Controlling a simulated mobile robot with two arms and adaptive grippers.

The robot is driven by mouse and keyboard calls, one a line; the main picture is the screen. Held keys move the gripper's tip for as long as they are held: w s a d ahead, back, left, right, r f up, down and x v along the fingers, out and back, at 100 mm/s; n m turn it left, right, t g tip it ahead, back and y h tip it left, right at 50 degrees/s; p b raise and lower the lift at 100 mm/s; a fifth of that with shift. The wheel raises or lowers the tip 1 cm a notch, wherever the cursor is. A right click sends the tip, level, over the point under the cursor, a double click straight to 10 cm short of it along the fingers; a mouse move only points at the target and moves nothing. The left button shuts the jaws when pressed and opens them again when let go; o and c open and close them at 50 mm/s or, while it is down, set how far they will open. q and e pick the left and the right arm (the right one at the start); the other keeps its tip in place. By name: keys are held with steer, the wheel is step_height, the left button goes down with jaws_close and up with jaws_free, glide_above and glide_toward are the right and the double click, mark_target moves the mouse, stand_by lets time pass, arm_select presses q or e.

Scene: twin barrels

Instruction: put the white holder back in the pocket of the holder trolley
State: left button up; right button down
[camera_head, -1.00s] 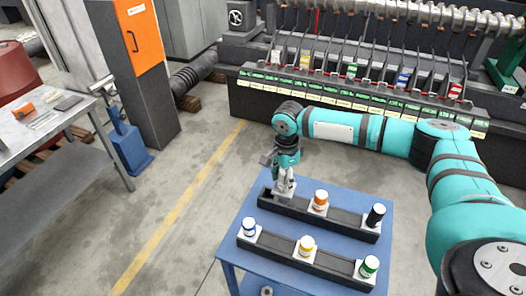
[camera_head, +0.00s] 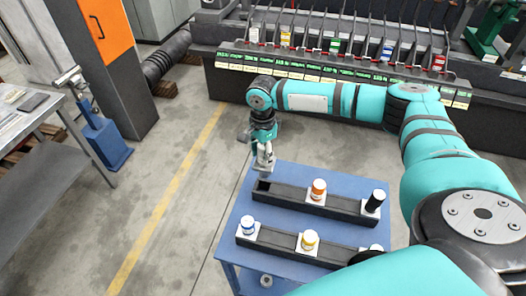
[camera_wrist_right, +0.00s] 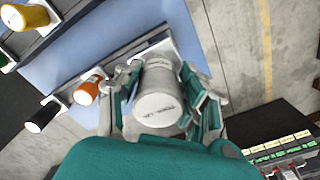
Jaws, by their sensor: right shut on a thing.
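My right gripper (camera_head: 264,150) is shut on the white holder (camera_head: 263,165). In the right wrist view the holder's pale cylinder (camera_wrist_right: 160,105) sits between the fingers (camera_wrist_right: 160,118). The blue holder trolley (camera_head: 232,215) carries two dark rails. The holder is near the left end of the back rail (camera_head: 275,192), seemingly above it; I cannot tell the exact gap. That rail end shows no other holder. Orange-topped (camera_head: 318,190) and black (camera_head: 375,200) holders stand farther right on it. My left gripper is not in view.
The front rail (camera_head: 278,245) bears blue (camera_head: 248,227) and yellow (camera_head: 309,240) holders; my arm covers its right end. A machine with a label strip (camera_head: 330,75) stands behind. A grey table (camera_head: 30,125) and blue stand (camera_head: 105,145) are at left. Floor between is clear.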

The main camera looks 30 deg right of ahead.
mark_target(262, 165)
steer(key=shift+w+r+p, duration=0.2)
steer(key=shift+p, duration=0.15)
step_height(262, 165, down, 3)
steer(key=shift+r+b, duration=0.2)
steer(key=shift+b, duration=0.25)
steer(key=shift+f, duration=0.35)
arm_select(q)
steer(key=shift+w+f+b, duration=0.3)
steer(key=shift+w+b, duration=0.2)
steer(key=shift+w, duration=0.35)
arm_select(e)
steer(key=shift+f, duration=1.4)
arm_select(q)
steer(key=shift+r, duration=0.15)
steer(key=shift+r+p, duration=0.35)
steer(key=shift+p, duration=0.15)
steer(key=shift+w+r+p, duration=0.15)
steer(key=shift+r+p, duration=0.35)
arm_select(e)
steer(key=shift+a, duration=0.1)
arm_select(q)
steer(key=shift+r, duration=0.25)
